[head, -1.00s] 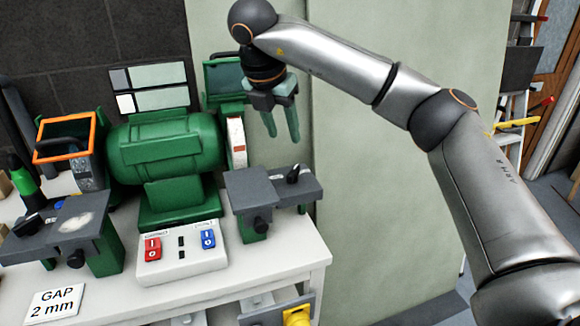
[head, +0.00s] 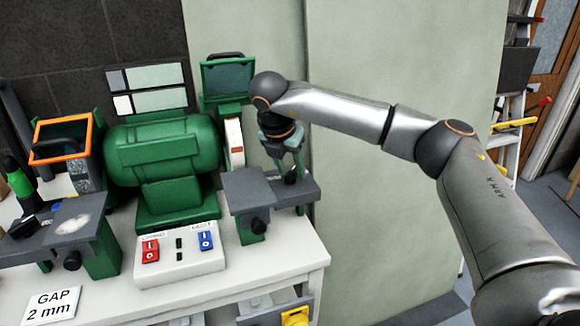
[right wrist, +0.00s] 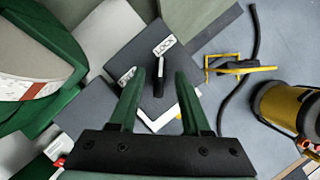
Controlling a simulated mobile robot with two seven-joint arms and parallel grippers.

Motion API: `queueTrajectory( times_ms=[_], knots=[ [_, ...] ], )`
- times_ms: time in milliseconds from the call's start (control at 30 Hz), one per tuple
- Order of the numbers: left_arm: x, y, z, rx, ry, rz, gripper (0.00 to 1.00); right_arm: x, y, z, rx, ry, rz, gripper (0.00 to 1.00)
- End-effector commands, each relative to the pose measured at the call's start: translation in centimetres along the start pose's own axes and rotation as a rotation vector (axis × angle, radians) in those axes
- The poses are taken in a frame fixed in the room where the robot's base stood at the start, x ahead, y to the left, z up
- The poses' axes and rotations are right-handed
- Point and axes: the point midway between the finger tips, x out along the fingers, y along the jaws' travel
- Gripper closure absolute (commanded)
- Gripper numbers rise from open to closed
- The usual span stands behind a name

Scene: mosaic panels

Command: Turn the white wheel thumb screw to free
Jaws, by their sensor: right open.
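The white wheel (head: 235,148) is at the right end of the green bench grinder (head: 165,148). In front of it is a grey tool rest (head: 250,192). A black lever-shaped thumb screw (right wrist: 160,68) stands on the grey plate in the right wrist view, its handle pointing toward the LOCK label (right wrist: 165,45). The FREE label (right wrist: 127,77) is to its left. My right gripper (right wrist: 155,84) is open, with one green finger on each side of the screw; contact is not clear. In the head view the right gripper (head: 288,172) is down over the rest's right part. My left gripper is out of view.
A switch box (head: 180,253) with red and blue switches stands in front. A left tool rest (head: 75,222), an orange-framed shield (head: 62,138) and a "GAP 2 mm" card (head: 51,303) are to the left. The green shield (head: 228,78) stands close behind my right wrist.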

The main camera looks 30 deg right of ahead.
Motion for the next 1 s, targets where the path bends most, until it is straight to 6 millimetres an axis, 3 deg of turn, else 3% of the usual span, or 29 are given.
queueTrajectory(
  times_ms=[67, 467, 1000],
  knots=[
    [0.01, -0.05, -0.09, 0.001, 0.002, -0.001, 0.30, -0.01, 0.00, 0.00, 0.000, 0.000, 0.000, 0.54],
    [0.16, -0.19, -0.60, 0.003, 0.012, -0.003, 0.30, -0.06, 0.02, 0.00, 0.000, 0.000, 0.000, 0.99],
    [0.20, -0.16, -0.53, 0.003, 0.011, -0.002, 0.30, -0.05, 0.00, -0.01, -0.008, 0.001, 0.004, 1.00]
  ],
)
